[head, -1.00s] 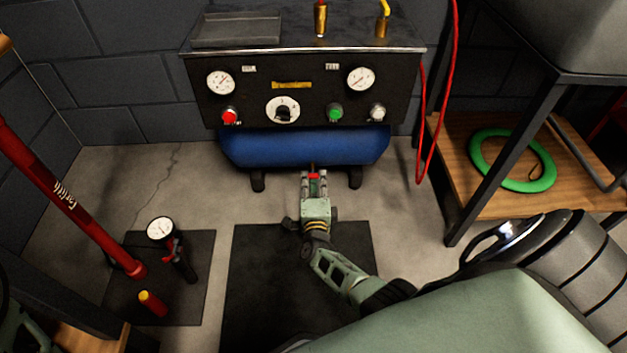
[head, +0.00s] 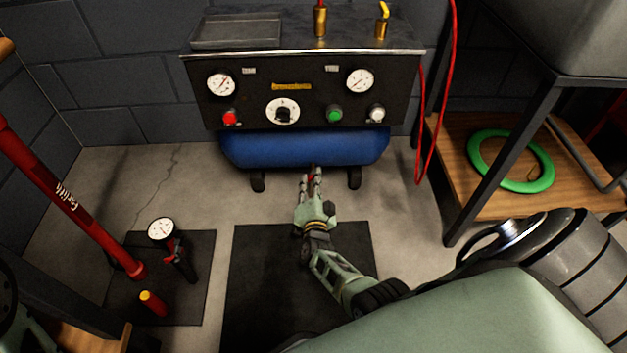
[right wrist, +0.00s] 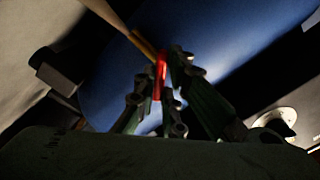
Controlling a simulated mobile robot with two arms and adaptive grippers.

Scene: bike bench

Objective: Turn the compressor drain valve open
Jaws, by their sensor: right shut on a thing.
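The compressor's blue tank (head: 300,147) sits under the black control panel in the head view. The drain valve's red handle (right wrist: 160,76) shows in the right wrist view, below the blue tank (right wrist: 190,35), with a brass-coloured stem behind it. My right gripper (head: 313,178) reaches forward under the tank's front in the head view. In the right wrist view its fingers (right wrist: 163,95) are shut on the red handle, one on each side. The fingers hide part of the handle. My left gripper is not clearly in view.
The control panel (head: 310,95) with gauges and buttons overhangs the tank. A red hose (head: 421,130) hangs at its right. A black mat (head: 265,290) lies on the floor below my right arm. A floor pump (head: 175,250) stands at left. A bench with a green ring (head: 545,175) is at right.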

